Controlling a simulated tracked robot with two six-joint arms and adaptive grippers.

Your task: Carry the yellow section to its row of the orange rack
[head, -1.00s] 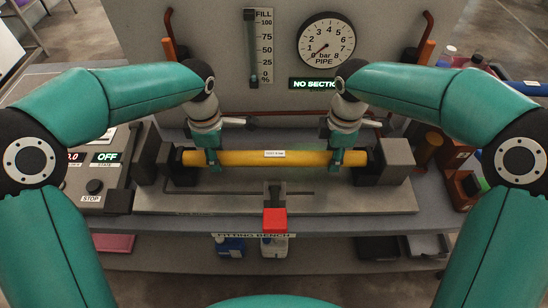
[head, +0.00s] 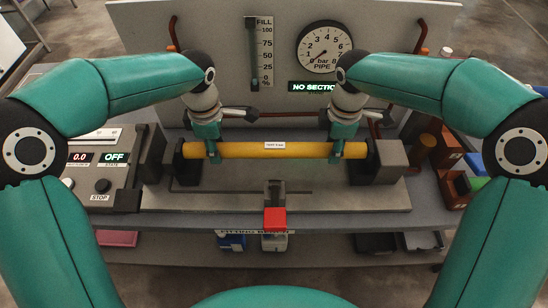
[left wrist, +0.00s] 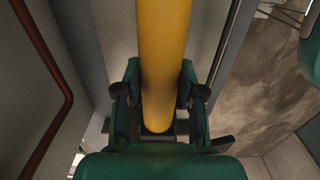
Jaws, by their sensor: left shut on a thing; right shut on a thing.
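The yellow section (head: 275,150) is a long yellow tube with a white label. It lies level across the fitting bench, between and slightly above the dark end holders. My left gripper (head: 212,150) is shut on it near its left end, and my right gripper (head: 337,152) is shut on it near its right end. In the left wrist view the yellow section (left wrist: 163,65) runs between the jaws of my left gripper (left wrist: 158,105). I cannot make out the orange rack in these views.
The bench plate (head: 240,199) has a grey block (head: 392,158) at right and a red-topped piece (head: 275,219) in front. A back panel carries a pressure gauge (head: 323,47) and a lit sign (head: 314,87). A control box (head: 100,170) stands left; brown boxes (head: 452,188) stand right.

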